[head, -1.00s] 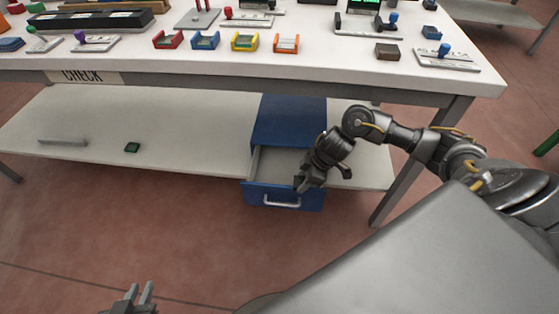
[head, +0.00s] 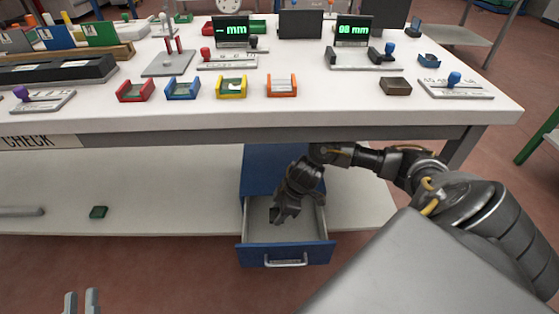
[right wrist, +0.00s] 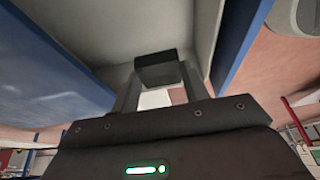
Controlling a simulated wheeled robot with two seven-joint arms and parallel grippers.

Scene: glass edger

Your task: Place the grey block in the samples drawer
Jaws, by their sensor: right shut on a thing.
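The blue drawer (head: 255,256) under the table stands open, with a pale interior and a light handle; I see no label on it. My right gripper (head: 276,215) is over the open drawer, pointing down into it. In the head view the block cannot be made out clearly. My left gripper (head: 82,302) is at the bottom left, fingers apart and empty.
The table edge (head: 200,130) overhangs the drawer and my right arm passes below it. A green block (head: 98,212) and a grey bar (head: 20,211) lie on the lower shelf (head: 170,190). Coloured holders and gauges stand on the tabletop.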

